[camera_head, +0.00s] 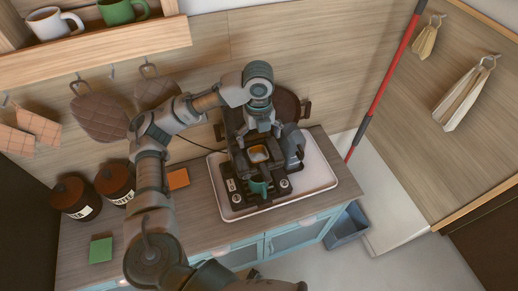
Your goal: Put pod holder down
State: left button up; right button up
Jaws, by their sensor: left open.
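A dark coffee machine (232,187) stands on a white tray (318,172) on the counter. A small square piece with an orange middle and pale rim (259,154), perhaps the pod holder, sits at the top of the machine. My left arm reaches over from the left, and my left gripper (264,132) points down just behind and above this piece. The gripper is open; its fingertips are small and partly lost against the dark machine, so I cannot tell if they touch anything. A teal cup (258,187) is at the machine's front. My right gripper is not in view.
Two dark red canisters (72,197) (115,183), an orange square (178,179) and a green square (101,250) are on the left of the wooden counter (205,225). A mug shelf (100,43) is above. A red pole (385,80) leans at the right.

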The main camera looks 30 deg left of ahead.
pick_arm(q)
notch_tip(320, 180, up, 5)
jog(key=shift+f+p, duration=0.15)
jog(key=shift+p, duration=0.4)
